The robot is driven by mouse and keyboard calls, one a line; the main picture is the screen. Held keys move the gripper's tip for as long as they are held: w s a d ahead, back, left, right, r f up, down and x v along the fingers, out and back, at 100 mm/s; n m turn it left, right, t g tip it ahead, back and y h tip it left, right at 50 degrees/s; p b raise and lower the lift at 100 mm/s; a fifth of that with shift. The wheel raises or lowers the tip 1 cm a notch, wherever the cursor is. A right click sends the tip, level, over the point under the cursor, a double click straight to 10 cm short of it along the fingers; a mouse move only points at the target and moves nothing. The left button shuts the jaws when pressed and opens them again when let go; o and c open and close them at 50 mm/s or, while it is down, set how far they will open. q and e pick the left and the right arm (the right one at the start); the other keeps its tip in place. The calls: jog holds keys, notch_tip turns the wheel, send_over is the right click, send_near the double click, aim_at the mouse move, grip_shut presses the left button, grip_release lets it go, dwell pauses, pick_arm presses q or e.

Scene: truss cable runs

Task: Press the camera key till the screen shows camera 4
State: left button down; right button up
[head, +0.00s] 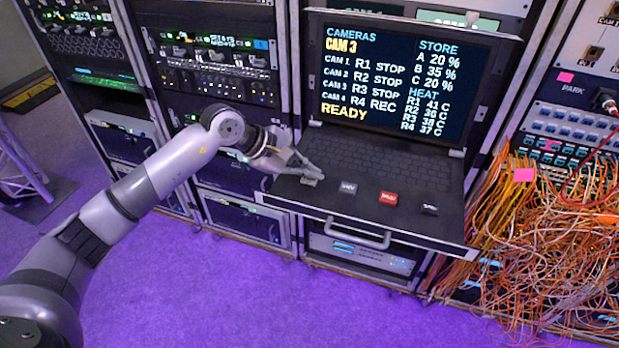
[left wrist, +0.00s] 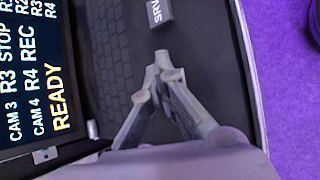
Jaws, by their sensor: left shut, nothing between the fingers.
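The screen (head: 400,80) shows CAMERAS with CAM 3 in yellow below it, a list of several cameras, and READY at the bottom. My left gripper (head: 312,178) is shut and empty, its fingertips low over the left part of the keyboard drawer (head: 285,188). In the left wrist view its tips (left wrist: 162,60) meet just short of a grey key (left wrist: 155,12) marked SRV. That grey key (head: 347,188) stands right of the tips in the head view. The camera key cannot be made out; my fingers cover the spot left of the SRV key. My right gripper is not in view.
A red key (head: 388,198) and a black key (head: 430,209) stand farther right along the drawer front. A handle (head: 357,235) juts out below. Tangled orange cables (head: 545,250) hang at the right. The purple floor in front is clear.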

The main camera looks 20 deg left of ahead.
aim_at(309, 181)
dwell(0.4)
pick_arm(q)
jog(key=shift+r, duration=0.75)
jog(key=shift+r+p, duration=0.15)
jog(key=shift+p, duration=0.15)
jog(key=shift+r+p, duration=0.95)
jog(key=shift+r, duration=1.45)
dwell(0.8)
